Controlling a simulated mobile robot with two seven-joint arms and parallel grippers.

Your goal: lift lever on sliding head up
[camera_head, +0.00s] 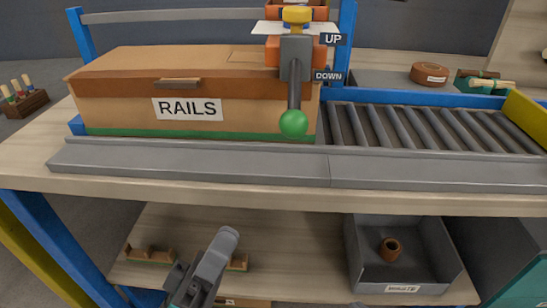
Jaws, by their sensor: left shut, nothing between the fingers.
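The lever (294,88) is a dark grey bar that hangs down from the grey and orange sliding head (296,50) and ends in a green ball (293,123). It points down, below the label reading DOWN (327,76); the label reading UP (333,39) is above it. My left gripper (228,236) is at the bottom of the view, in front of the lower shelf, below and left of the green ball and apart from it. Its fingers are together and hold nothing. My right gripper is out of view.
A wooden box labelled RAILS (128,106) stands left of the lever. A roller conveyor (420,128) runs to the right. The grey bench edge (200,160) lies between my gripper and the ball. A grey bin (362,258) with a brown ring stands on the lower shelf.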

